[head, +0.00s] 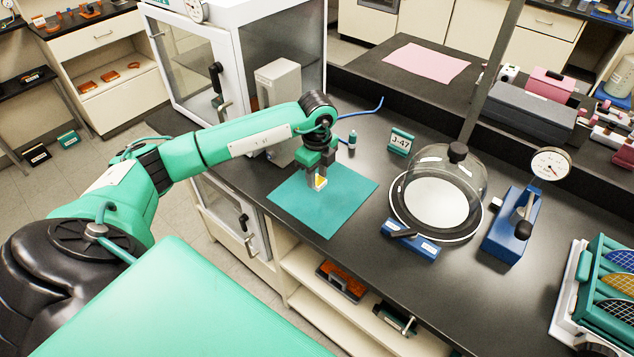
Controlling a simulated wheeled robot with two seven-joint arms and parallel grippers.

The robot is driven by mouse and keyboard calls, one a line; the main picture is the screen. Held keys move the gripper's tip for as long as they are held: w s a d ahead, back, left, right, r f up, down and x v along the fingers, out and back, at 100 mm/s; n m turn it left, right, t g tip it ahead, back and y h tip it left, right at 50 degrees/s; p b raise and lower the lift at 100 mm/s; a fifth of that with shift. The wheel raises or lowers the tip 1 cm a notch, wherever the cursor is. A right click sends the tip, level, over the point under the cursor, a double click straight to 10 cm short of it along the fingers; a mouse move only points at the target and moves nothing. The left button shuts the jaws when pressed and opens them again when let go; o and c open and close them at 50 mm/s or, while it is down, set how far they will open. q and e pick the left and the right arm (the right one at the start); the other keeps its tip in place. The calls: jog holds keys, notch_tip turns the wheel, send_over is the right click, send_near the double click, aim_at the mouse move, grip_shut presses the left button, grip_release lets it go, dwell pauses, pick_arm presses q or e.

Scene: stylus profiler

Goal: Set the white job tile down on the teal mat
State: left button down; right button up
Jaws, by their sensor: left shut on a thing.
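The teal mat (340,210) lies flat on the dark bench top in the middle of the head view. My left gripper (317,184) points down over the mat's upper left part. It is shut on the white job tile (321,185), a small piece with a yellow patch on its face. The fingers hide part of the tile. I cannot tell whether the tile's lower edge touches the mat or is just above it. My right gripper is not in view.
A teal J-47 sign (401,142) and a small dark bottle (352,140) stand behind the mat. Right of it are a glass bell jar (441,180) and a blue dial gauge stand (510,226). A white cabinet (290,40) stands behind my left arm. The mat's front part is clear.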

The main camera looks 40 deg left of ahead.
aim_at(317, 180)
pick_arm(q)
notch_tip(317, 180, down, 4)
jog(key=shift+f+p, duration=0.25)
jog(key=shift+p, duration=0.35)
jog(key=shift+f, duration=0.3)
jog(key=shift+f, duration=0.2)
jog(key=c, duration=1)
grip_release()
jog(key=shift+r, duration=0.1)
jog(key=shift+r, duration=0.1)
